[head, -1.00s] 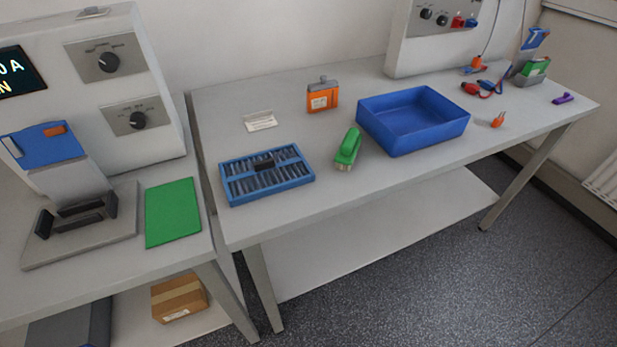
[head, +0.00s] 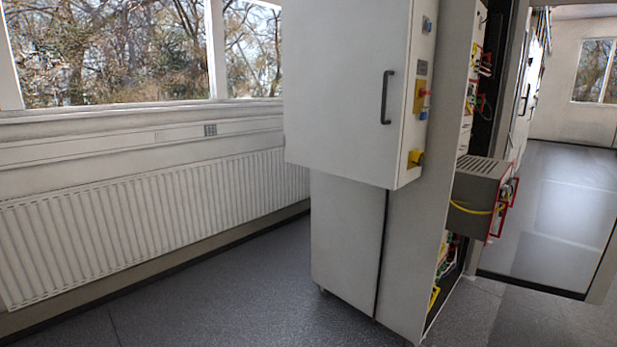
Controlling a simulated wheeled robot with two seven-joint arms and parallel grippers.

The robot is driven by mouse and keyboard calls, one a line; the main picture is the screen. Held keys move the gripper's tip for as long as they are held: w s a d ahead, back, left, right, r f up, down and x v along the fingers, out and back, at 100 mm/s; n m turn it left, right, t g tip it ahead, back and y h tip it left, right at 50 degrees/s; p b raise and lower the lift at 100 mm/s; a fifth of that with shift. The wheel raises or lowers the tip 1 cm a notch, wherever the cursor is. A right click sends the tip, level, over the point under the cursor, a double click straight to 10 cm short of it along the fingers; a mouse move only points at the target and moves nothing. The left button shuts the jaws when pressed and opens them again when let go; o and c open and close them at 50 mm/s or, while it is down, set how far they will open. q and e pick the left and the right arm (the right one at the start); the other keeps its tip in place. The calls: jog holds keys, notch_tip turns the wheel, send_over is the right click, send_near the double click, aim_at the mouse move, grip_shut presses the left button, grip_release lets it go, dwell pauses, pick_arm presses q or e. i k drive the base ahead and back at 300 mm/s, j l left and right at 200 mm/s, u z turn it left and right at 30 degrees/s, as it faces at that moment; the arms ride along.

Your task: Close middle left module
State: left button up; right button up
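A grey module (head: 477,188) with a slotted top sticks out from the open side of a tall light grey cabinet (head: 352,245), in the right half of the head view. Red handles show on the module's front, and a yellow cable (head: 472,208) runs across its side. I see it from the side, and I cannot tell whether it is the middle left one. Other modules inside the cabinet are mostly hidden by the cabinet's edge. Neither of my grippers is in view.
A long white radiator (head: 150,222) stands under the windows at the left. Dark floor (head: 215,295) in front is clear. A doorway opens to a bright floor (head: 565,210) at the right.

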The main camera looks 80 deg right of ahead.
aim_at(477, 180)
jog(key=k+l+z, duration=0.1)
jog(key=z, duration=0.35)
jog(key=k+l+z, duration=0.1)
jog(key=z, duration=0.4)
jog(key=l+z, duration=0.2)
jog(key=z, duration=0.25)
jog(key=k+l+z, duration=0.1)
jog(key=z, duration=0.35)
jog(key=l+z, duration=0.3)
jog(key=z, duration=0.2)
jog(key=l+z, duration=0.2)
jog(key=z, duration=0.25)
jog(key=i+l+z, duration=0.1)
jog(key=z, duration=0.35)
jog(key=i+l+z, duration=0.1)
jog(key=z, duration=0.4)
jog(key=l, duration=0.1)
